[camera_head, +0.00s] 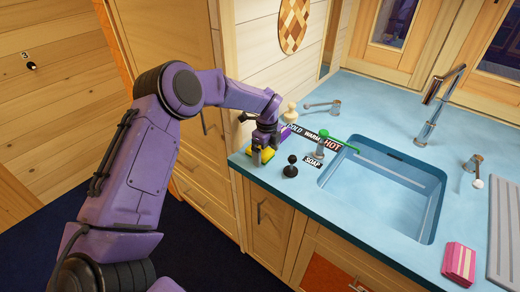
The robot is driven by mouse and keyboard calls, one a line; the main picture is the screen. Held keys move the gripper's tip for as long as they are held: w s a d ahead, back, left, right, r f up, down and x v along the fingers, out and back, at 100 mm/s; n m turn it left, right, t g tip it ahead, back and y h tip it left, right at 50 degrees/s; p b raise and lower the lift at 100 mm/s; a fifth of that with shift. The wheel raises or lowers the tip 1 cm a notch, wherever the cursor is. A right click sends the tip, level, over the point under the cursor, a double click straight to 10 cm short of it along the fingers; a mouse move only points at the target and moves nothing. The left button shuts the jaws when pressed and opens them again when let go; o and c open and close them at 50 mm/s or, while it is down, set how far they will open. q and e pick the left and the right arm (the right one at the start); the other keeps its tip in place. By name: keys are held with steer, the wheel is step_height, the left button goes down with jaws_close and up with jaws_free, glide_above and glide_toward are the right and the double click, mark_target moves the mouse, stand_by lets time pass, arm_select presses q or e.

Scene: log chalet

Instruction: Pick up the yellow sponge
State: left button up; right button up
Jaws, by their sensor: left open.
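The yellow sponge (266,155) lies on the blue counter, near its left edge, with some green showing at its side. My left gripper (262,146) reaches down over it from the purple arm. Its fingers are open, right at the sponge, and partly hide it. I cannot tell whether they touch it. My right gripper is not in view.
A sink basin (385,195) takes up the middle of the counter (305,190). A pink block (459,262) lies at front right.

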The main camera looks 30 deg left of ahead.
arm_select(q)
steer(key=c, duration=1.1)
